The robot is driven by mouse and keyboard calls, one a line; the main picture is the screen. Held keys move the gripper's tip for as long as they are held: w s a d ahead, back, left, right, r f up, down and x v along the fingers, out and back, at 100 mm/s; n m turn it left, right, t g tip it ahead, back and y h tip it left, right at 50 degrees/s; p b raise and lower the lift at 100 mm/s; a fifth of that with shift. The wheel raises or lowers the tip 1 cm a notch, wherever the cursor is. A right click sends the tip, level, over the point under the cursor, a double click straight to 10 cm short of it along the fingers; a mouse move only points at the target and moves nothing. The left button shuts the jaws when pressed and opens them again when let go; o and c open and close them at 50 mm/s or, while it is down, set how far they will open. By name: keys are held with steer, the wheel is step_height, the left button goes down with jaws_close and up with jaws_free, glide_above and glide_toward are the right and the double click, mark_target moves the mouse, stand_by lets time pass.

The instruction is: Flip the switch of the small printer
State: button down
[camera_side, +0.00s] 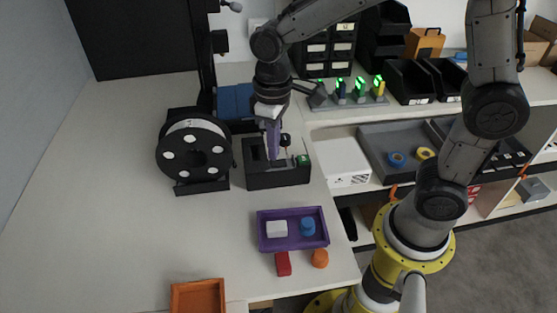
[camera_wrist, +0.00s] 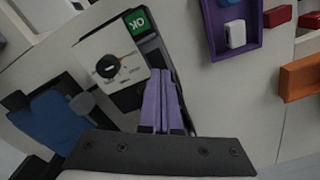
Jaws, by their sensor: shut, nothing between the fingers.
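A dark box (camera_side: 278,181) stands on the table in the side view and looks like the small printer. In the wrist view it has a pale panel (camera_wrist: 98,44) with a round black knob or switch (camera_wrist: 108,66) and a green display (camera_wrist: 137,21) reading OK. The display also shows in the side view (camera_side: 303,160). I cannot tell which way the switch is set. My gripper (camera_side: 272,156) points down over the box with its purple fingers together and empty. In the wrist view the fingertips (camera_wrist: 160,75) are right of the knob, apart from it. Contact with the box is unclear.
A black spool (camera_side: 194,150) stands close left of the box. A blue block (camera_side: 234,101) is behind. A purple tray (camera_side: 292,244) with a white and a blue piece lies in front, near a red block (camera_side: 283,264) and an orange piece (camera_side: 320,258). The left tabletop is clear.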

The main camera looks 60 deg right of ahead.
steer(key=shift+f, duration=1)
stand_by(0.5)
steer(key=shift+r, duration=3.55)
steer(key=s+d+r+m+t, duration=0.2)
steer(key=s+d+r+t, duration=0.1)
steer(key=s+d+r, duration=0.3)
steer(key=s+d+f+m+t, duration=0.1)
steer(key=s+f+t, duration=0.1)
steer(key=s, duration=0.7)
steer(key=shift+f+t, duration=0.3)
steer(key=shift+f, duration=0.1)
